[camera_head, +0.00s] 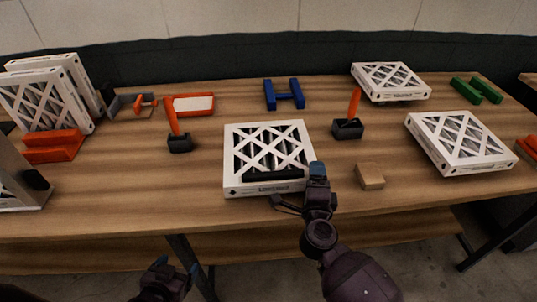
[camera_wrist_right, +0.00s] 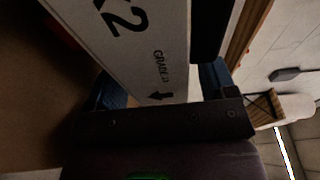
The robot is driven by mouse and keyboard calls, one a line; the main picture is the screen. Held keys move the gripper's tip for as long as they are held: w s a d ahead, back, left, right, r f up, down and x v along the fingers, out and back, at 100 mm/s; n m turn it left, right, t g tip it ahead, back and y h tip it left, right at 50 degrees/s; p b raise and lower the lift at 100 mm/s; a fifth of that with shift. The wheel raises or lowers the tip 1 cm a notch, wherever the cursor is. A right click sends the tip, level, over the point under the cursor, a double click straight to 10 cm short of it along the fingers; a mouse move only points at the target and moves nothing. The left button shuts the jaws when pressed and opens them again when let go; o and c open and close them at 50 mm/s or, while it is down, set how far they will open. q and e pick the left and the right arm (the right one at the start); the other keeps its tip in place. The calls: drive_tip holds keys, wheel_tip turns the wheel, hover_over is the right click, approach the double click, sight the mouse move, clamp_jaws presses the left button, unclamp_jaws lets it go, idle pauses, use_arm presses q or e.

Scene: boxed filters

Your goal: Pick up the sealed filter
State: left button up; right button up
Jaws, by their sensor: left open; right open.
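A white boxed filter (camera_head: 268,140) with a lattice face lies flat near the front middle of the table, with a black bar (camera_head: 272,175) along its front part. My right gripper (camera_head: 300,190) is open at its front right corner. In the right wrist view the fingers of my right gripper (camera_wrist_right: 162,88) stand on either side of a white, printed box wall (camera_wrist_right: 150,45); I cannot tell whether they touch it. My left gripper (camera_head: 172,276) is open and empty, low in front of the table. No seal can be made out on any filter.
More filters lie at the back right (camera_head: 390,80) and right (camera_head: 462,140); others stand at the left (camera_head: 45,98) by a red block (camera_head: 52,146). A tan block (camera_head: 370,176), black holders with orange handles (camera_head: 180,142) (camera_head: 347,127) and a blue stand (camera_head: 284,94) surround the middle filter.

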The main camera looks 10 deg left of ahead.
drive_tip(key=shift+w, duration=0.1)
drive_tip(key=c, duration=1)
